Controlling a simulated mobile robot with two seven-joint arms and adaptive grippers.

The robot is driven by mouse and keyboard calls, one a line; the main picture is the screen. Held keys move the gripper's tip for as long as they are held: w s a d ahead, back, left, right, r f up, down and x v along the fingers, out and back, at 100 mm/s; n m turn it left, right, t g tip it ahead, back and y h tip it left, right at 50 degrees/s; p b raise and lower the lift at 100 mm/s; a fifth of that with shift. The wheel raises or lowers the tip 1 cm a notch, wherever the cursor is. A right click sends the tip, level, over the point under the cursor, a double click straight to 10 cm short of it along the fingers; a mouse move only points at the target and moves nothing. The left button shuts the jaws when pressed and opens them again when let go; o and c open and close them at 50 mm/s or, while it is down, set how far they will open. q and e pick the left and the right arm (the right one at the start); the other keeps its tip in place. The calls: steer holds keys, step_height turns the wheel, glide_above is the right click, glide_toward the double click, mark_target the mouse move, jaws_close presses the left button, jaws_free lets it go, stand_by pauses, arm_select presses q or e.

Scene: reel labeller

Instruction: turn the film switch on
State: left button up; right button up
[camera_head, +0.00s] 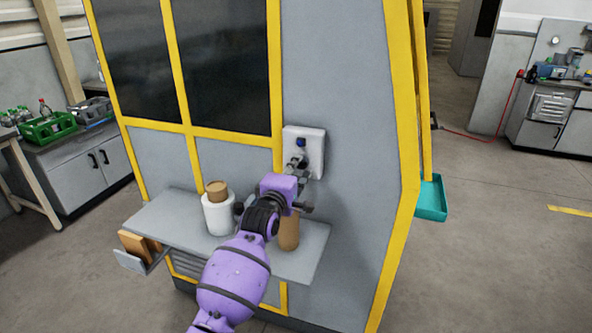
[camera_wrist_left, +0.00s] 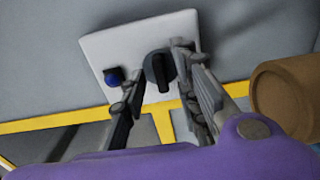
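The switch panel (camera_head: 316,146) is a pale plate on the grey machine front, above a shelf. In the left wrist view the panel (camera_wrist_left: 105,50) carries a blue button (camera_wrist_left: 113,76) and a black rotary knob (camera_wrist_left: 158,72) with a raised bar handle, roughly upright in the picture. No label is readable. My left gripper (camera_head: 300,166) is at the panel, below the blue button, and partly hides the knob in the head view. In the left wrist view its two fingers (camera_wrist_left: 160,66) are apart, one on each side of the knob. I cannot see contact. My right gripper is not in view.
A grey shelf (camera_head: 160,222) juts out below the panel, with a white roll (camera_head: 218,215) and a brown cylinder (camera_head: 289,232) under my left arm. A teal tray (camera_head: 431,200) sticks out at the machine's right side.

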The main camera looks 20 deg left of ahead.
arm_select(q)
jaws_close()
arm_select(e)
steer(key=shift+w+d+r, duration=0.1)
